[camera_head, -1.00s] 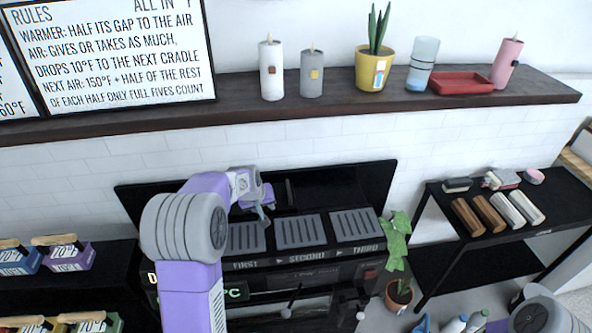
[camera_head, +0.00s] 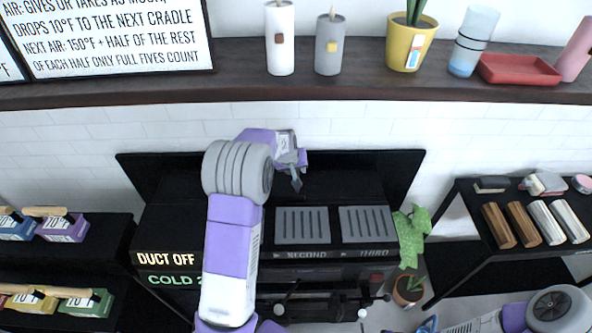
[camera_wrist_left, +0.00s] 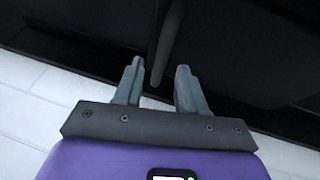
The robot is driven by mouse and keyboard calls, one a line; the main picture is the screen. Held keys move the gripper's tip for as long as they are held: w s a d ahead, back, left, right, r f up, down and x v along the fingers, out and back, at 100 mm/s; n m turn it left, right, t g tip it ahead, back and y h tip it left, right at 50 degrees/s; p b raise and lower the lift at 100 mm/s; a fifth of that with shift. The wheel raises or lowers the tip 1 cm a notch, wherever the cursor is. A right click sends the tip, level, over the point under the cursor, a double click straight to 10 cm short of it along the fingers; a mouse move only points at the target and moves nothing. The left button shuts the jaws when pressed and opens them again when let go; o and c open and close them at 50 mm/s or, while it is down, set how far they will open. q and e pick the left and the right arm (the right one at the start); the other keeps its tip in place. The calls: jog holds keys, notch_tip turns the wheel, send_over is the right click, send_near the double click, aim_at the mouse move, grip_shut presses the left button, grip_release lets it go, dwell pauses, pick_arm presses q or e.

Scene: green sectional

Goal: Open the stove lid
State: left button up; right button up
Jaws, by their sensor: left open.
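The black stove (camera_head: 262,278) stands below the shelf, with the grey slotted cradles marked SECOND (camera_head: 302,226) and THIRD (camera_head: 367,224) on top. My left arm hides the first cradle. A wide black panel (camera_head: 375,172) leans up behind the cradles; I cannot tell whether it is the lid. My left gripper (camera_head: 297,183) is open in front of this panel, above the second cradle. In the left wrist view its two grey fingers (camera_wrist_left: 156,88) stand apart, with a dark bar (camera_wrist_left: 165,45) between and beyond them. Contact is not clear. My right gripper is out of view.
A dark shelf (camera_head: 150,93) with candles and a potted plant (camera_head: 408,45) runs above the stove. Black racks stand left (camera_head: 105,245) and right (camera_head: 470,235). Part of my right arm is at lower right.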

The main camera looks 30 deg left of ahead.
pick_arm(q)
jog(key=shift+w+f, duration=0.1)
jog(key=shift+f, duration=0.1)
jog(key=shift+c, duration=0.3)
grip_shut()
jog(key=shift+r, duration=0.1)
